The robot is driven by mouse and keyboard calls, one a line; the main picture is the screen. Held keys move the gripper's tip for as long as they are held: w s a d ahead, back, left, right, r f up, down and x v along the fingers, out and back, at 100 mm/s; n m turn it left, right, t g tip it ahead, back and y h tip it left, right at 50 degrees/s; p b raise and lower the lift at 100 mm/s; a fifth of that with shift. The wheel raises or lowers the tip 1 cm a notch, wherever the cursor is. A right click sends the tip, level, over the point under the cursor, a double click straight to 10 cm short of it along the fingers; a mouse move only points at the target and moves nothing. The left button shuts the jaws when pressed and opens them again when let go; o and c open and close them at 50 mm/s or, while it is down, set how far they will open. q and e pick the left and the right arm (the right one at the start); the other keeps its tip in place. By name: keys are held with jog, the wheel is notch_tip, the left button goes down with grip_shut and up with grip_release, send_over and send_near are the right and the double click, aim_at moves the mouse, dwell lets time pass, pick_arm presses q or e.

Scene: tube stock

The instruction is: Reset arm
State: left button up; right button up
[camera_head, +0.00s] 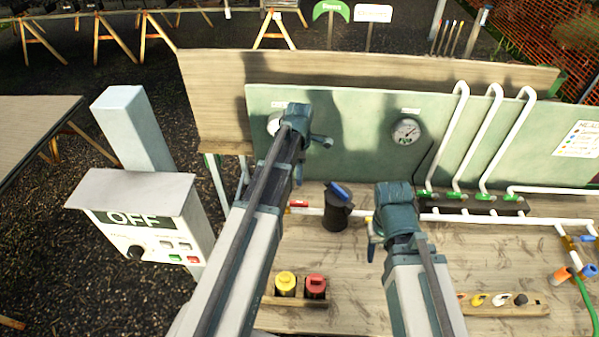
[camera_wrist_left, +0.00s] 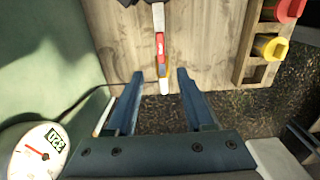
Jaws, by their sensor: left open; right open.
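My left gripper (camera_head: 310,161) is raised in front of the green back panel (camera_head: 350,120), its fingers spread. My right gripper (camera_head: 380,238) is over the wooden bench (camera_head: 345,270), right of a black cylinder with a blue handle (camera_head: 336,210). One of its fingers points down; the other is mostly hidden by its body. I see nothing held in it.
Yellow and red capped pieces (camera_head: 315,287) sit in a wooden rack at the bench front. A gauge (camera_head: 405,131) and white pipes (camera_head: 490,140) are on the right. A control box reading OFF (camera_head: 140,215) stands left. A second gauge (camera_wrist_left: 38,150) is close in the left wrist view.

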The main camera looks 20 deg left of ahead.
pick_arm(q)
jog(key=shift+s+d+f+m+y+b, duration=0.2)
jog(key=shift+s+d+f+m+b, duration=2.2)
jog(key=shift+s+m, duration=1.4)
jog(key=shift+s+d+f+m+y+b, duration=0.2)
jog(key=shift+s+d+f+m+b, duration=1.45)
jog(key=shift+s+d+m, duration=2.2)
jog(key=shift+s+d+f+m+y+b, duration=0.2)
jog(key=shift+s+d+f+m+b, duration=2.1)
jog(key=shift+m, duration=2.55)
jog(key=shift+s+a+r+p, duration=0.25)
jog(key=shift+r+p, duration=0.05)
jog(key=shift+r, duration=0.05)
